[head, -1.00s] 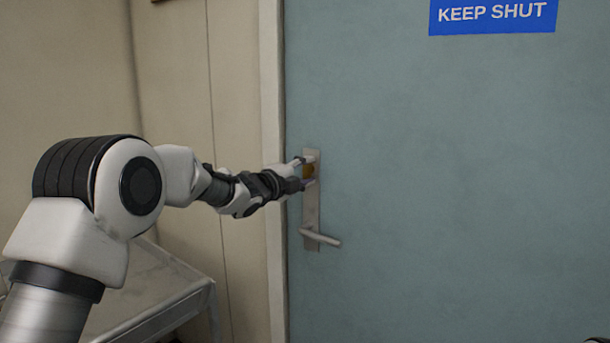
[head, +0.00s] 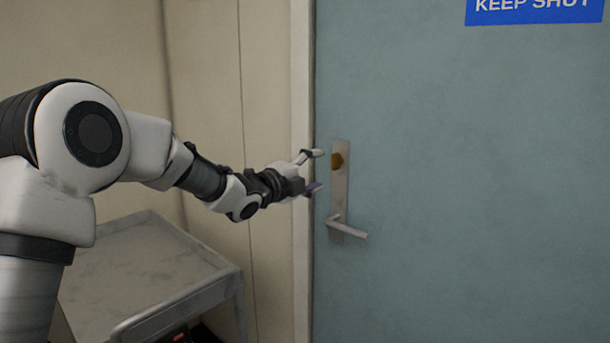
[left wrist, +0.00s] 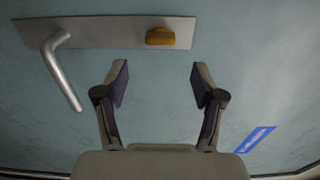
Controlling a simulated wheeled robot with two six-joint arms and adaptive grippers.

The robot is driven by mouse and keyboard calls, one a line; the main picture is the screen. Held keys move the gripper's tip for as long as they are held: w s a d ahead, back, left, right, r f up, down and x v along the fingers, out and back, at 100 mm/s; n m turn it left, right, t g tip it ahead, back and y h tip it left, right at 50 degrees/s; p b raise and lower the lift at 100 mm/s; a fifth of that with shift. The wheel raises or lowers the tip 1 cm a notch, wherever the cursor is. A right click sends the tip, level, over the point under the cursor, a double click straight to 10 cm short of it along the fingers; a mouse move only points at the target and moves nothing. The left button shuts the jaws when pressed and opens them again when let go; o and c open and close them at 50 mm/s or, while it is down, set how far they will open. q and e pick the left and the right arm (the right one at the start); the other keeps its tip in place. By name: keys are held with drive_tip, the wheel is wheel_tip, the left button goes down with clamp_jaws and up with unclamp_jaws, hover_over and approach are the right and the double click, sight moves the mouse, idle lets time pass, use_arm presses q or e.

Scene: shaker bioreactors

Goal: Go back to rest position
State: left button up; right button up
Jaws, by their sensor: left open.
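My left gripper (head: 314,171) is open and empty in the head view, just left of the door's lock plate and apart from it. In the left wrist view the two fingers of the left gripper (left wrist: 159,84) are spread wide with nothing between them. The brass thumb-turn (head: 337,160) sits on the upper part of the metal plate (head: 339,190), and the lever handle (head: 348,228) is below it. The left wrist view also shows the thumb-turn (left wrist: 160,37), beyond the fingertips, and the lever handle (left wrist: 63,68). My right gripper is not in view.
The blue-green door (head: 460,180) appears closed and carries a blue "KEEP SHUT" sign (head: 535,8). A grey cart (head: 150,265) stands below my left arm, against the beige wall (head: 210,100). A dark and red item lies low under the cart's edge.

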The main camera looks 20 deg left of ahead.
use_arm(q)
drive_tip(key=v, duration=0.4)
drive_tip(key=shift+s, duration=0.1)
